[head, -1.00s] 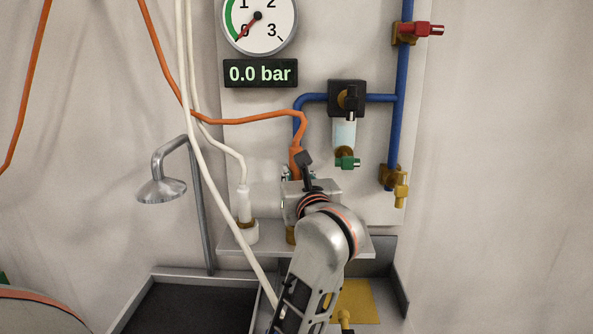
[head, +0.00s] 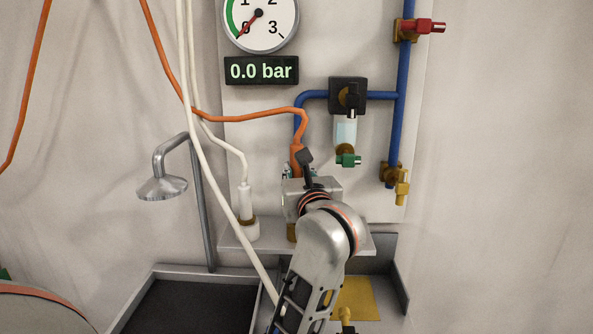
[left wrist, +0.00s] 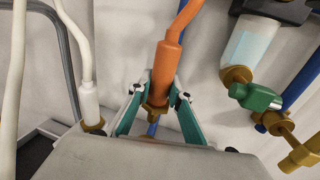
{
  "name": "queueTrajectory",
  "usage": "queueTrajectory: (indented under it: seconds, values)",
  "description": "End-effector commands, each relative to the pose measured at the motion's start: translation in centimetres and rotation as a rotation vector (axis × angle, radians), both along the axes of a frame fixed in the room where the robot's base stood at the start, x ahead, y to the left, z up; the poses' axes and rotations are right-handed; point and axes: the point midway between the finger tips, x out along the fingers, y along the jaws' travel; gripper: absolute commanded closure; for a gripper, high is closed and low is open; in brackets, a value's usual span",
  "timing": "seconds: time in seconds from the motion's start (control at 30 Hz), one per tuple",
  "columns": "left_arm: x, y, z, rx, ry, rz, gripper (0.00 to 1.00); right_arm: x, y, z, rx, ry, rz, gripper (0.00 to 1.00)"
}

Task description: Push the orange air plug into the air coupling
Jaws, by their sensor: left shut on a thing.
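The orange air plug (left wrist: 165,72) is upright on the end of its orange hose, between the teal fingers of my left gripper (left wrist: 158,108). In the head view the plug (head: 296,158) shows only its upper part above my left gripper (head: 297,180), whose body hides the rest. My left gripper is shut on the plug. A brass fitting (head: 291,232), apparently the air coupling, shows under the gripper at the shelf. In the left wrist view brass (left wrist: 156,112) shows directly below the orange body; I cannot tell whether plug and coupling touch. My right gripper is out of view.
A white plug (head: 245,203) with its hose stands left on the shelf (head: 342,245). A filter bowl (head: 345,132) with a green fitting (head: 347,161) and blue pipes (head: 397,120) are at the right. The gauge display (head: 261,71) reads 0.0 bar. A shower head (head: 161,189) is left.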

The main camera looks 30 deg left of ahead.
Motion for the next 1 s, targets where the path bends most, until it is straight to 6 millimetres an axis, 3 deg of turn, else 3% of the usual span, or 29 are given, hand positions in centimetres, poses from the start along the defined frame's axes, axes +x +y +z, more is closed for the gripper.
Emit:
queueTrajectory:
  seconds: [1.0]
  values:
    - [-0.02,0.01,0.05,0.001,-0.001,0.0,1.0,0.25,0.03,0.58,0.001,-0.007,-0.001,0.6]
